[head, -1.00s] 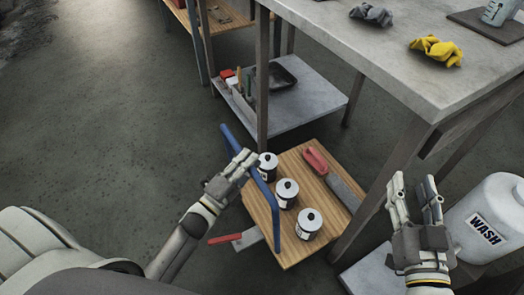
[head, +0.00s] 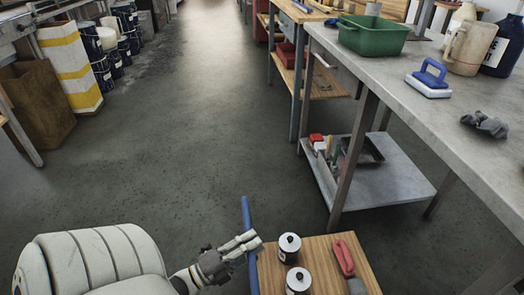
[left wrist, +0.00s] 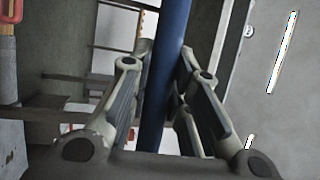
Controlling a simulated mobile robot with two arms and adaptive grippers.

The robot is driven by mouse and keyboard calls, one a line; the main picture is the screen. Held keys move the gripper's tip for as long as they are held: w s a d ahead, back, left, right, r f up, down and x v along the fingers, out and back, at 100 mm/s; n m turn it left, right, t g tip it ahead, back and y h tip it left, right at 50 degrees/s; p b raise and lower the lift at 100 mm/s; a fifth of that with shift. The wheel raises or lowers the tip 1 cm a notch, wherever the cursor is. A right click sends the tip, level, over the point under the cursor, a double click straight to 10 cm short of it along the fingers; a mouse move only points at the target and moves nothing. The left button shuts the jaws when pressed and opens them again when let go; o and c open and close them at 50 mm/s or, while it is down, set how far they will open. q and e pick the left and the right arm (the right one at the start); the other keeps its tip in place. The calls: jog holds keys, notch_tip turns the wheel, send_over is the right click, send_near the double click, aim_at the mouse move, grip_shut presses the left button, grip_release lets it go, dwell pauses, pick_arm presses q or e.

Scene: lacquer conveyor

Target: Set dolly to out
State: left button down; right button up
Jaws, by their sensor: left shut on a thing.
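The dolly has a wooden deck (head: 318,258) and a blue tubular handle (head: 249,232) on its left side; it stands at the bottom of the head view, its near part cut off by the frame edge. My left gripper (head: 246,245) is shut on the handle. The left wrist view also shows the blue bar (left wrist: 165,75) passing between the gripper's two fingers. My right gripper is out of view.
A grey workbench (head: 420,95) with a low shelf (head: 400,188) stands beyond and right of the dolly, its leg close by. Grey floor (head: 170,160) lies open ahead and to the left. A yellow-striped white bin (head: 68,62) and dark cans stand far left.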

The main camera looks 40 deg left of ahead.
pick_arm(q)
jog(key=shift+s+a, duration=0.1)
jog(key=shift+s, duration=0.05)
jog(key=c, duration=1.3)
grip_release()
jog(key=v, duration=1.2)
